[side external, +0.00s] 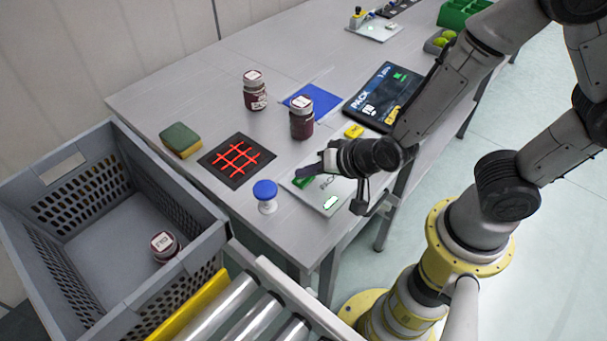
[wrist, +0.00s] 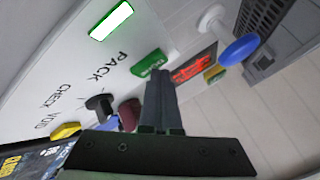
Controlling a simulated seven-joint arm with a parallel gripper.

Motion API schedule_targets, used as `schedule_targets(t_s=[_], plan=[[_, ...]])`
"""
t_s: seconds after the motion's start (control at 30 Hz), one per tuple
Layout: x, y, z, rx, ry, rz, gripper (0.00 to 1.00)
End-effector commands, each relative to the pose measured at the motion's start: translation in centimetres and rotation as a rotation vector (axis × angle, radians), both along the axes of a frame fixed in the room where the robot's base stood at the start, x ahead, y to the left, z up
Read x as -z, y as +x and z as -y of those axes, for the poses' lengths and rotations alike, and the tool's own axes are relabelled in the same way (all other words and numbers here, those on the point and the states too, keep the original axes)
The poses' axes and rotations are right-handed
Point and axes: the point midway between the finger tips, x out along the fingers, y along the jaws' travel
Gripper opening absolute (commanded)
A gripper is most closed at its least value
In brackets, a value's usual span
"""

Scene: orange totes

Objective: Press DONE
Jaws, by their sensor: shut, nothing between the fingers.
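A pale control panel (side external: 318,197) lies at the near edge of the table. A green button (wrist: 150,64) sits on it, with small lettering too blurred to read surely. In the side view the green button (side external: 302,183) shows just beneath my gripper (side external: 322,168), which hides part of the panel. In the wrist view my gripper (wrist: 160,76) has its fingers shut and empty, their tips beside the green button; I cannot tell whether they touch. The panel also bears a lit green-white display (wrist: 111,20), a black knob (wrist: 99,106) and the words PACK, CHECK and VOID.
Two jars (side external: 254,91) (side external: 302,119), a sponge (side external: 180,139), a red-grid mat (side external: 236,160), a yellow block (side external: 354,131) and a dark screen (side external: 385,97) are nearby. A grey tote (side external: 205,243) holds another jar.

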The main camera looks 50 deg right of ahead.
Motion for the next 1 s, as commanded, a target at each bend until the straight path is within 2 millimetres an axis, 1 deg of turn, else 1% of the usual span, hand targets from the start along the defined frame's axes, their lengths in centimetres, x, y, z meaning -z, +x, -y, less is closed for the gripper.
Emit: schedule_targets(t_s=[0.13, 0.43, 0.77, 0.87, 1.0], plan=[[-0.3, -0.1, 0.0, 0.000, 0.000, -0.003, 0.00], [-1.7, -0.1, 0.0, -0.001, 0.000, -0.002, 0.00], [-1.9, -0.1, 0.0, 0.000, 0.000, -0.001, 0.00], [-2.5, 0.0, 0.0, 0.001, 0.000, 0.001, 0.00], [-3.7, 0.0, 0.0, 0.000, 0.000, 0.001, 0.00]])
